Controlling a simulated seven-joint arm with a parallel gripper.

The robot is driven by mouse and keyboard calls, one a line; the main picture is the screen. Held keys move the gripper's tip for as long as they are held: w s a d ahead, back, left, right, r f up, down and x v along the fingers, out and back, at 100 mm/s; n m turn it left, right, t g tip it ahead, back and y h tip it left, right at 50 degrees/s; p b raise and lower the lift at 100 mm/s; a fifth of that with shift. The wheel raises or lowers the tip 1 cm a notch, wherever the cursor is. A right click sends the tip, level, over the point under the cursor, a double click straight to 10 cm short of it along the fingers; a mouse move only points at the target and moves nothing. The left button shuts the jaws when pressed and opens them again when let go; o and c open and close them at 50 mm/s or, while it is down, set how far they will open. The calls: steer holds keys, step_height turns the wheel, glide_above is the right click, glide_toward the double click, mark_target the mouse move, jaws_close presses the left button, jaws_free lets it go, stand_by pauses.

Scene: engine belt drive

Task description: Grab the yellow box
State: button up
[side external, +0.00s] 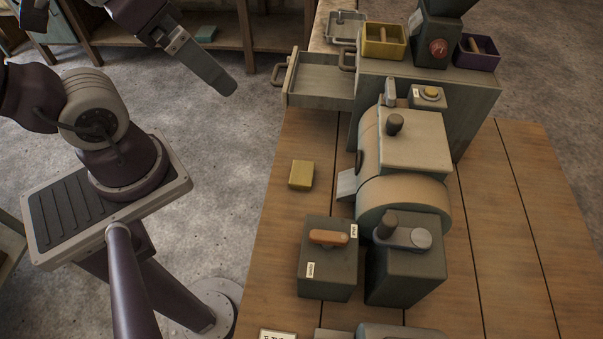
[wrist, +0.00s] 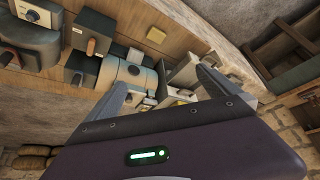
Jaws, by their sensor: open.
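A small yellow box (side external: 302,175) lies on the wooden table, left of the machine, in the side view. It also shows near the top middle of the wrist view (wrist: 156,35), with bare wood around it. My gripper (side external: 208,66) is at the upper left of the side view, in the air left of the table and well apart from the yellow box. In the wrist view its two fingers (wrist: 164,93) are spread with nothing between them.
The machine with its large drum (side external: 405,200) fills the table's middle. A dark block with an orange handle (side external: 328,238) stands in front of the yellow box. An open drawer (side external: 318,80) sticks out behind it. A yellow bin (side external: 384,41) and a purple bin (side external: 477,53) stand on the cabinet.

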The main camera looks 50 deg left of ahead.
steer(key=shift+c, duration=0.7)
